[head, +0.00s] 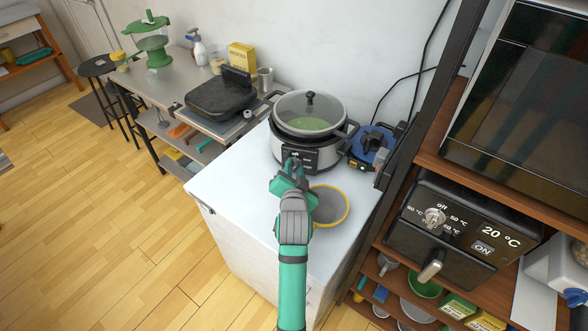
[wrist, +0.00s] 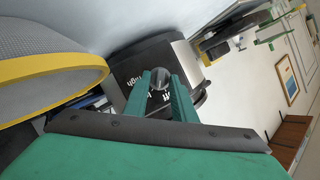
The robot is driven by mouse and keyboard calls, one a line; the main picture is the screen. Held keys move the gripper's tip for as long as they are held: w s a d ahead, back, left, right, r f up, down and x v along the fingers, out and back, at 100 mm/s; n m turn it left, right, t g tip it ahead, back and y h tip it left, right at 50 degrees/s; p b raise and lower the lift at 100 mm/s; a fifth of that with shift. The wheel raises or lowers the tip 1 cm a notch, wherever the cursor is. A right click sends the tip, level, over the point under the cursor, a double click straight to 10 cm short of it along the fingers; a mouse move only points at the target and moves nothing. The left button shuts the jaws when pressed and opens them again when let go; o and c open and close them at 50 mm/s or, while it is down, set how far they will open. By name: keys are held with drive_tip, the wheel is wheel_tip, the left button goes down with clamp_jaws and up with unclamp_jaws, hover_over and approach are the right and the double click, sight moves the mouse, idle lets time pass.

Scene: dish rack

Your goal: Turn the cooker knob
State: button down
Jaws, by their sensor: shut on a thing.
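The cooker (head: 310,130) is a round pot with a silver and black body and a glass lid, standing on the white cabinet top. Its knob (wrist: 159,74) is a small round grey part on the dark front panel, with the labels "High" and "Off" beside it in the wrist view. My gripper (head: 293,166) is at the cooker's front in the head view. In the wrist view its two green fingers (wrist: 160,88) are shut on the knob, one on each side. In the head view my fingers hide the knob.
A yellow-rimmed bowl (head: 330,206) stands close to the right of my gripper. A blue device (head: 371,143) is right of the cooker. A black grill (head: 222,98) is on the left counter. A shelf with an air fryer (head: 455,240) stands at right.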

drive_tip(key=c, duration=1.4)
unclamp_jaws()
drive_tip(key=shift+c, duration=0.2)
drive_tip(key=shift+s, duration=0.15)
drive_tip(key=shift+v, duration=0.85)
drive_tip(key=v, duration=0.6)
